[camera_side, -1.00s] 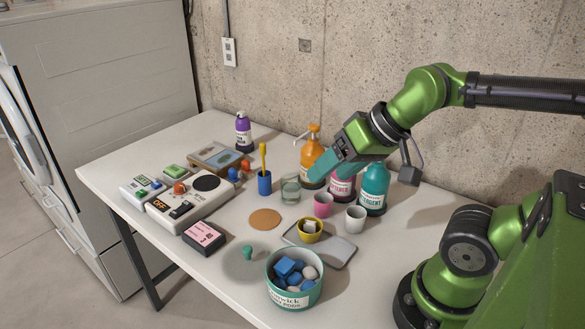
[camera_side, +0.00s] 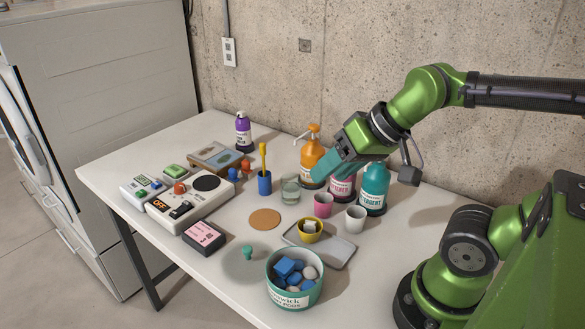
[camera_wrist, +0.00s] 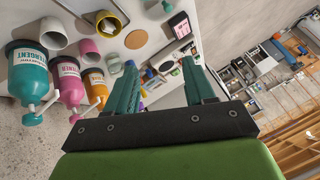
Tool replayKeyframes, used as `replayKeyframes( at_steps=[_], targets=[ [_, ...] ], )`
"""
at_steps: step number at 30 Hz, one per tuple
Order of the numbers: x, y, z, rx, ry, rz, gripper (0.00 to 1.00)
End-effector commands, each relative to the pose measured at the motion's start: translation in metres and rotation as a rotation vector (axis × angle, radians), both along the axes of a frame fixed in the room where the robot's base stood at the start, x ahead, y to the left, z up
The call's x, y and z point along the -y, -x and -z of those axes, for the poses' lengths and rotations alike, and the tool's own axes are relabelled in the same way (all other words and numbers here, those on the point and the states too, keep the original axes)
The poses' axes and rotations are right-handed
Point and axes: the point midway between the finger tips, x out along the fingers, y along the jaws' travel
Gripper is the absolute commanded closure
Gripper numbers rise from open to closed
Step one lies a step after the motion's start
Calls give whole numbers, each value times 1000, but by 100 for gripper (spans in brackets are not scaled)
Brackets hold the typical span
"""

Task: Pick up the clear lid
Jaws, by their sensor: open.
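The clear lid (camera_side: 236,268) lies on the table in the side view, left of the teal tub (camera_side: 294,299). It is a faint see-through disc with a teal knob (camera_side: 247,252) on top. My gripper (camera_side: 325,172) is in the air in front of the orange and pink bottles, farther back and to the right of the lid. In the wrist view, my gripper (camera_wrist: 158,66) is open, with nothing between its teal fingers. The lid is hard to make out in that view.
Orange, pink and teal pump bottles (camera_side: 375,187) stand near the wall below my arm. Small cups, a grey tray (camera_side: 338,255), a glass (camera_side: 290,189) and a cork disc (camera_side: 265,219) are around the table's middle. A control box (camera_side: 207,184) is at left.

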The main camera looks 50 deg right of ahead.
Motion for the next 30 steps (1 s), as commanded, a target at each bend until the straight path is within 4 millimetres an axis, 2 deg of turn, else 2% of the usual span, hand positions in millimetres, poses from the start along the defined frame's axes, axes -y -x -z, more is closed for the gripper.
replayKeyframes(
  at_steps=[5,7,10,17,24,27,30],
  targets=[
    [-2,0,1,-3,0,-6,46],
    [-4,-1,7,-32,0,-19,46],
    [-12,-12,14,-88,8,-52,46],
    [-42,-68,24,-285,85,-187,46],
    [-79,-129,49,-486,205,-313,46],
    [-89,-148,57,-543,248,-341,46],
    [-93,-162,56,-573,278,-348,46]
  ],
)
